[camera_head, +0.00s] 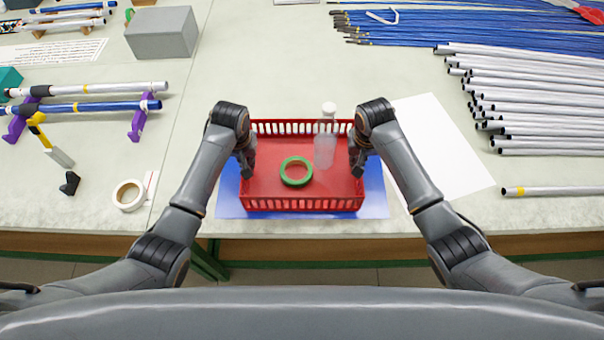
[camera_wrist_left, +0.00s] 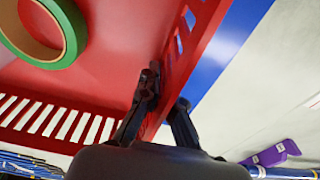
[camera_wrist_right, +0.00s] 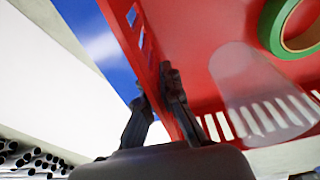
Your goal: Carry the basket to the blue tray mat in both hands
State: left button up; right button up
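The red basket (camera_head: 262,187) has slotted walls and sits level over the blue tray mat (camera_head: 374,190), whose edges show on the left, right and front. I cannot tell whether its bottom touches the mat. A green tape ring (camera_head: 284,178) and a clear bottle with a white cap (camera_head: 325,150) are inside. My left gripper (camera_head: 247,170) is shut on the left wall, one finger inside and one outside; the wall also shows in the left wrist view (camera_wrist_left: 205,35). My right gripper (camera_head: 359,168) is shut on the right wall likewise, seen in the right wrist view (camera_wrist_right: 150,60).
A white sheet (camera_head: 440,150) lies right of the mat, with silver tubes (camera_head: 530,95) beyond it. Blue rods (camera_head: 440,25) lie at the back right. A white tape roll (camera_head: 128,195), purple stands (camera_head: 138,122) and a grey box (camera_head: 162,35) are at left. The table behind the basket is clear.

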pick_arm(q)
jog(key=o, duration=0.4)
jog(key=shift+s+r, duration=0.1)
pick_arm(e)
jog(key=o, duration=0.4)
pick_arm(q)
jog(key=shift+r, duration=0.3)
jog(key=r, duration=0.7)
jog(key=s+r, duration=0.1)
jog(key=r, duration=0.3)
jog(key=shift+s, duration=0.1)
jog(key=shift+r, duration=0.1)
pick_arm(e)
jog(key=shift+r, duration=0.25)
jog(key=r, duration=0.3)
jog(key=s+r, duration=0.1)
jog(key=r, duration=0.7)
jog(key=shift+s+r, duration=0.25)
pick_arm(q)
jog(key=shift+s, duration=0.1)
